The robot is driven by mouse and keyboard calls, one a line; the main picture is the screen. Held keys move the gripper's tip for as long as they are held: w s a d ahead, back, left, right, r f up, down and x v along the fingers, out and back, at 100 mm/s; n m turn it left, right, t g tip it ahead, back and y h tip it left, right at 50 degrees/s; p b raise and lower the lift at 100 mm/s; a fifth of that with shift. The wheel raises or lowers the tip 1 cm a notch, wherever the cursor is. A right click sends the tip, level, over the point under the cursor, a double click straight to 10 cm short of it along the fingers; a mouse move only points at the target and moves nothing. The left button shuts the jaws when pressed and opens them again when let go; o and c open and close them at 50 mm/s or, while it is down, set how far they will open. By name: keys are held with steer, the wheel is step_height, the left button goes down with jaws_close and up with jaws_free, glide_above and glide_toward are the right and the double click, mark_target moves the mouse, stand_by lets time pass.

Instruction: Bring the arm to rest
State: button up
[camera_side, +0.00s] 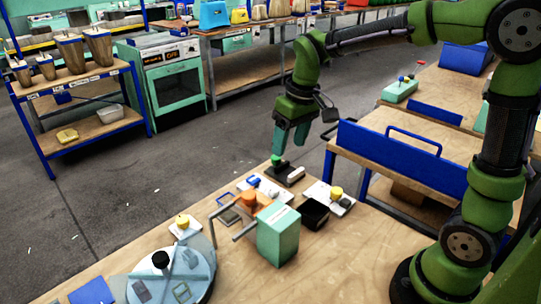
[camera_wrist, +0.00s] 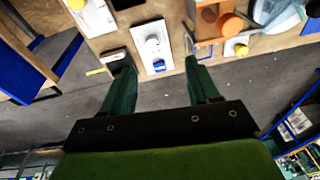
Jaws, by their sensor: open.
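My gripper (camera_side: 291,132) hangs at the far edge of the wooden work table (camera_side: 345,262), above and behind the presses in the side view. Its two green fingers are apart with nothing between them. In the wrist view my gripper (camera_wrist: 160,80) also shows spread fingers, with grey floor and the table edge beyond. I cannot tell from these views whether a fingertip touches anything.
The table holds a teal box (camera_side: 278,235), a black open box (camera_side: 314,213), a white plate with a yellow knob (camera_side: 336,193), and a round grey device (camera_side: 170,278). A blue-edged bench (camera_side: 400,160) stands to the right. Grey floor lies open behind.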

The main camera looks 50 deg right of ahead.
steer(key=s+a+r+m+t, duration=0.1)
steer(key=s+r+t, duration=0.1)
steer(key=s, duration=0.5)
steer(key=s+r+m+t+y, duration=0.1)
steer(key=s+m+t, duration=0.1)
steer(key=s, duration=0.5)
steer(key=shift+s+a+r+t, duration=0.35)
steer(key=shift+s+r+t, duration=0.05)
steer(key=shift+t, duration=0.3)
